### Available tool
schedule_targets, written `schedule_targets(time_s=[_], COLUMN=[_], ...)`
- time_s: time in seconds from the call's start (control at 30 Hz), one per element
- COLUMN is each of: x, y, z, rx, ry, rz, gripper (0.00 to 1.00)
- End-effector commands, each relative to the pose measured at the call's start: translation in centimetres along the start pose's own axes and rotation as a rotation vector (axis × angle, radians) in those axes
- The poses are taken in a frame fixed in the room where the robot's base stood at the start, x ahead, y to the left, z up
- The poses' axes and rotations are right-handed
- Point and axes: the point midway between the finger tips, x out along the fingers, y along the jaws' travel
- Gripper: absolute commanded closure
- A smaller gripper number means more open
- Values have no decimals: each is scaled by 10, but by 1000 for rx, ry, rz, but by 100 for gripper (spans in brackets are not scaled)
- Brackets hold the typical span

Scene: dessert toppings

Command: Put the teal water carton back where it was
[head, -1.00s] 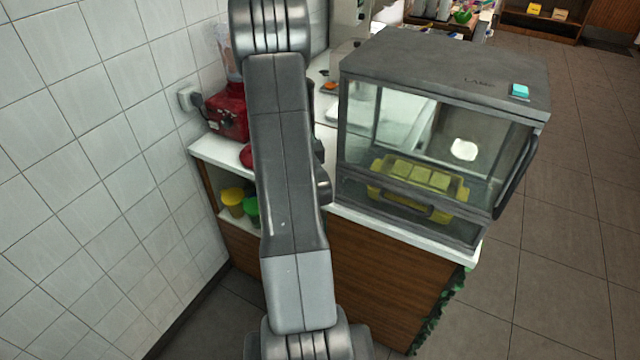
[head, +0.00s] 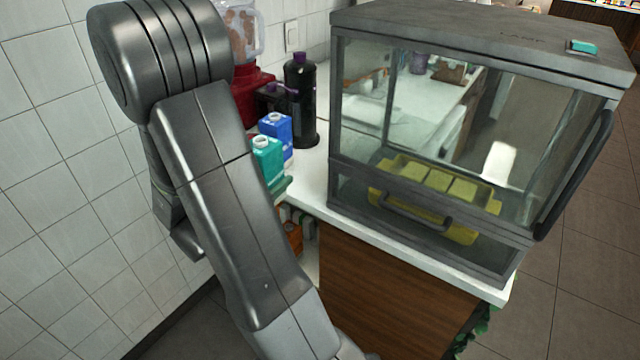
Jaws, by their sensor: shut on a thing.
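The teal water carton (head: 267,158) shows in the head view just right of my arm, at the near left end of the white counter. Its white cap and upper part are visible, and it looks upright. My arm covers its left and lower parts. My gripper is hidden behind my own arm, so its hold on the carton cannot be seen. A blue carton (head: 277,128) stands close behind the teal one. I cannot tell whether the teal carton's base touches the counter.
A dark bottle with a purple top (head: 300,100) stands behind the cartons. A red blender (head: 248,92) is at the wall. A grey glass display case (head: 480,45) fills the counter's right side, with a yellow tray (head: 455,232) inside. A narrow bare counter strip (head: 312,165) lies between.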

Motion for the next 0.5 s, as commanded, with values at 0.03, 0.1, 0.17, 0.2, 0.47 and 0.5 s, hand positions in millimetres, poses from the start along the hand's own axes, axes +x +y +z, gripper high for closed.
schedule_targets(time_s=[0.03,0.1,0.17,0.2,0.47,0.5], x=[-7,-12,-10,-7,49,58], y=[0,1,2,3,6,6], z=[8,11,12,12,11,11], rx=[0,1,1,2,2,3], ry=[1,1,1,1,1,1], rz=[11,24,33,36,41,41], gripper=[75,75,75,75,75,75])
